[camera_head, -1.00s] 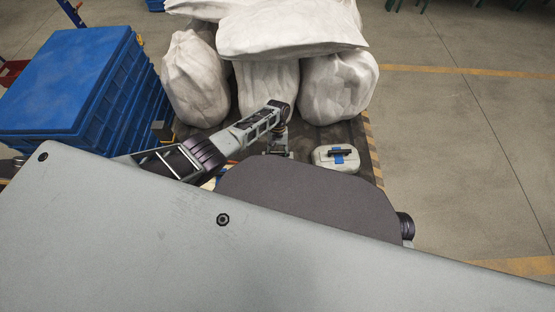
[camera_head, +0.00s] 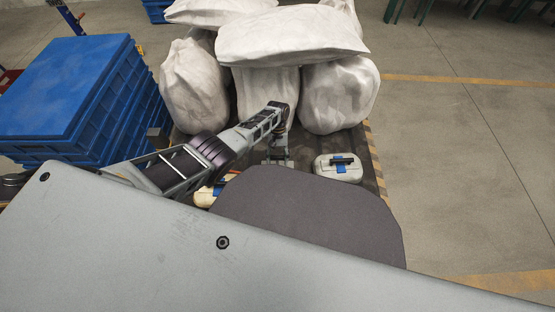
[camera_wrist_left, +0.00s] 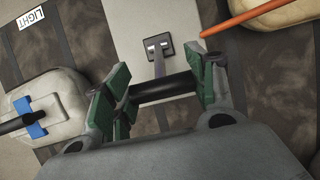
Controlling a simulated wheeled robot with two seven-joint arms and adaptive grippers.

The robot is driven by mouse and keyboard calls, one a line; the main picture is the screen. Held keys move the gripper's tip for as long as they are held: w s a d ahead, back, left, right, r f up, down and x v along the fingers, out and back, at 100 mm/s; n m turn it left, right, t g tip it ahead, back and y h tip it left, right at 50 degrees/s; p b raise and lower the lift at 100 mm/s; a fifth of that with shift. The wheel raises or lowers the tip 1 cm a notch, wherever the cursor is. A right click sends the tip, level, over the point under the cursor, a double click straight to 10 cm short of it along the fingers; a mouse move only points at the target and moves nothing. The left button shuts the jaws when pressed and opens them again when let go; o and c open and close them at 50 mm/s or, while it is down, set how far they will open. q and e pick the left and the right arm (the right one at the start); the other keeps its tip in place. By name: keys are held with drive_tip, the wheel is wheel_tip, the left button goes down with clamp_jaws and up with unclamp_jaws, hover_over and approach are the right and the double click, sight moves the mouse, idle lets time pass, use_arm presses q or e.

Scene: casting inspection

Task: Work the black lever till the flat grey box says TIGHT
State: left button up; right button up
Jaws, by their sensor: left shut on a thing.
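In the left wrist view my left gripper (camera_wrist_left: 160,90), with green pads, is shut on a black bar (camera_wrist_left: 168,86). The bar looks like the grip of the black lever, whose grey stem (camera_wrist_left: 158,64) rises from a dark square mount (camera_wrist_left: 158,46). The mount sits on a flat pale grey surface (camera_wrist_left: 130,20), perhaps the flat grey box; no TIGHT reading shows on it. In the head view my left gripper (camera_head: 278,156) is small and low over the dark surface, partly behind my own body.
A pale case (camera_head: 322,172) with a blue strap and black handle stands right of the gripper; it also shows in the wrist view (camera_wrist_left: 68,97). There, a LIGHT label (camera_wrist_left: 30,18) and an orange rod (camera_wrist_left: 243,20) show. White sacks (camera_head: 290,40) and blue crates (camera_head: 70,90) stand behind.

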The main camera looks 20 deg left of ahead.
use_arm(q)
drive_tip(key=shift+w+a+r, duration=0.1)
drive_tip(key=shift+w+r, duration=0.1)
drive_tip(key=shift+w, duration=0.2)
drive_tip(key=o, duration=1.2)
drive_tip(key=shift+c, duration=0.2)
drive_tip(key=shift+o, duration=1.1)
drive_tip(key=shift+s, duration=0.1)
drive_tip(key=shift+o, duration=0.4)
drive_tip(key=shift+s+f, duration=0.1)
drive_tip(key=shift+s, duration=0.05)
drive_tip(key=v, duration=1.2)
drive_tip(key=shift+s+f, duration=0.1)
drive_tip(key=shift+s, duration=0.05)
